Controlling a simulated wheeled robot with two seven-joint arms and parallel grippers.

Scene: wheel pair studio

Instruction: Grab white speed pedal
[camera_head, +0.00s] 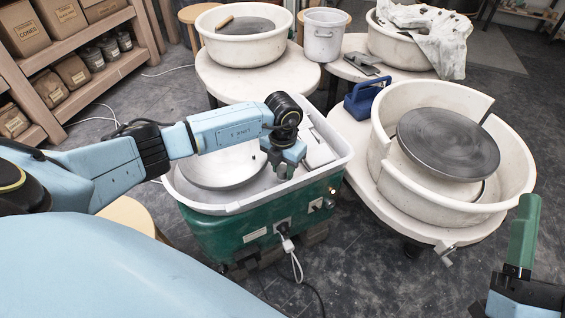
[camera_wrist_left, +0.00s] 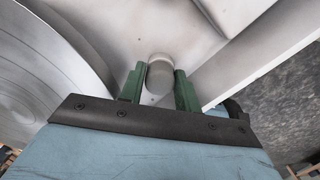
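My left gripper (camera_head: 283,170) points down into the pale tray of the green-bodied pottery wheel, at the tray's right side. In the left wrist view its two green fingers (camera_wrist_left: 160,92) stand on both sides of a pale rounded knob (camera_wrist_left: 160,72), with no clear gap beside it. The knob may be part of the white speed pedal; I cannot tell for sure. In the head view my gripper hides the knob. A white blocky part (camera_head: 320,155) lies in the tray just right of the gripper. My right gripper (camera_head: 524,230) is at the right edge, away from this wheel; its opening is unclear.
The tray's rim (camera_head: 335,170) surrounds the left gripper, with a round wheel head (camera_head: 222,168) to its left. A second wheel with a dark disc (camera_head: 447,144) stands right. A blue tool (camera_head: 362,99) sits between. Shelves stand at left.

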